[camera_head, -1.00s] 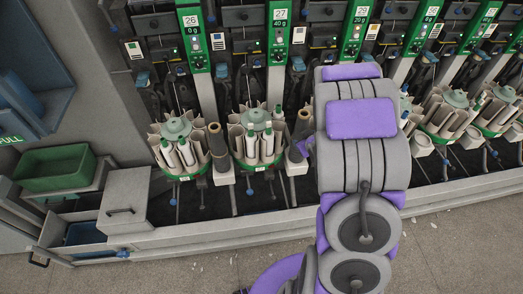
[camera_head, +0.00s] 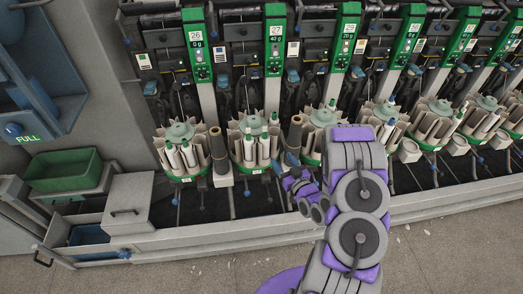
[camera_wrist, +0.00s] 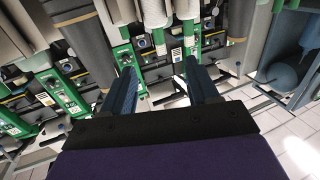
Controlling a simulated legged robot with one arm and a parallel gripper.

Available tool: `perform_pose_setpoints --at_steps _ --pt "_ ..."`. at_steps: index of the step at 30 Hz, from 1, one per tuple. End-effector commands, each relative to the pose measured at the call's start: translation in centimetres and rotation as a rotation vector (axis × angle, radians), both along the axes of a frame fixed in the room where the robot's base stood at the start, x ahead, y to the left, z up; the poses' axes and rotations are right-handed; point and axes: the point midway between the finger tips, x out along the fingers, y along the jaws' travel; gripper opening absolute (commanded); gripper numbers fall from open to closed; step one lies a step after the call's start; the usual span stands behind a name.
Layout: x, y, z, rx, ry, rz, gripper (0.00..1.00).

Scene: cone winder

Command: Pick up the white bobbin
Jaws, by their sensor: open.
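White bobbins stand in the round magazines of the winder. Some show in the magazine (camera_head: 181,135) under unit 26, such as one white bobbin (camera_head: 188,155), and others in the magazine under unit 27, such as another white bobbin (camera_head: 263,150). Pale bobbin ends (camera_wrist: 186,10) hang into the top of the wrist view. Which bobbin is meant, I cannot tell. My gripper (camera_head: 284,165) is in front of the machine, just right of the unit 27 magazine. In the wrist view my gripper (camera_wrist: 160,67) has its two dark fingers apart with nothing between them.
A brown-grey tube (camera_head: 219,150) stands between the two left magazines, and a dark tube (camera_head: 295,134) stands close behind my gripper. A green bin (camera_head: 63,170) and a grey box (camera_head: 128,203) are at the left.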

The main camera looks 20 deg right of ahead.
Motion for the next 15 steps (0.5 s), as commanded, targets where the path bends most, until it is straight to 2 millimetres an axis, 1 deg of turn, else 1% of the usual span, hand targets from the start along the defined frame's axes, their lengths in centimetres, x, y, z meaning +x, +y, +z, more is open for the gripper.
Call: perform_pose_setpoints --at_steps 1,8,15 --pt "0.7 0.1 0.0 -0.002 -0.003 0.004 0.6" --pt "4.2 0.5 0.0 -0.003 -0.003 0.001 0.6" --pt "8.4 1.1 0.0 -0.007 -0.002 0.002 0.6"
